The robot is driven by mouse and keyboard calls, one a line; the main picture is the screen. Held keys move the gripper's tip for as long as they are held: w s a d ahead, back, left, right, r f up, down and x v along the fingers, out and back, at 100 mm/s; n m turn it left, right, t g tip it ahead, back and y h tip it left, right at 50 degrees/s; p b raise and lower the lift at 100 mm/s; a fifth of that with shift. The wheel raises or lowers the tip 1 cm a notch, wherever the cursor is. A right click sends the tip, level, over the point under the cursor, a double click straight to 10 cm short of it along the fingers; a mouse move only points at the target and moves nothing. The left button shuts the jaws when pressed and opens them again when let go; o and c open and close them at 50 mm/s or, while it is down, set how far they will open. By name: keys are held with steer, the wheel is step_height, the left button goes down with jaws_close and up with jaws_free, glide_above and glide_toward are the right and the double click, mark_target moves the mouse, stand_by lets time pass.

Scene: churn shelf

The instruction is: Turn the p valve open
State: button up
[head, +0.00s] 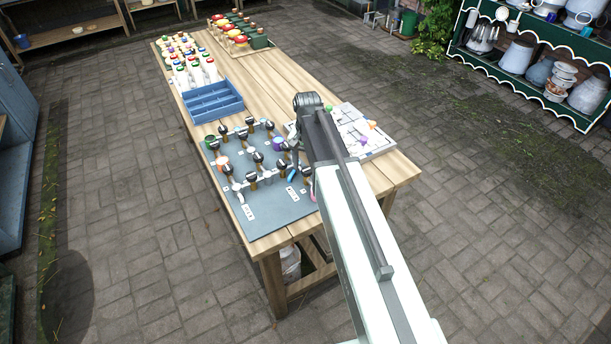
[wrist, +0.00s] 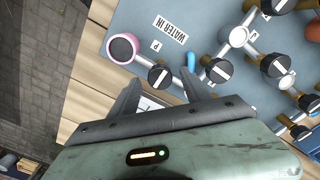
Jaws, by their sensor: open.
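In the wrist view a black valve knob (wrist: 160,77) with a pale bar across its top sits on a pipe leading to a pink-rimmed round end (wrist: 122,47). A small white tag marked P (wrist: 155,45) lies on the board just beyond this knob. My gripper (wrist: 162,80) is open, with one finger to the left and one to the right of the knob; whether they touch it cannot be told. A blue piece (wrist: 190,58) stands close to the right finger. In the head view my arm covers the gripper and this valve.
The grey-blue board (head: 262,217) carries several other black-knobbed valves, close together; one (wrist: 218,70) is right of my gripper. A WATER IN label (wrist: 171,28) lies beyond. A blue tray (head: 214,103), a white board (head: 370,145) and bottles stand on the wooden table (head: 398,170).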

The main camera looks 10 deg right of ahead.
steer(key=shift+f, duration=0.6)
steer(key=shift+r, duration=0.15)
steer(key=shift+c, duration=0.4)
jaws_close()
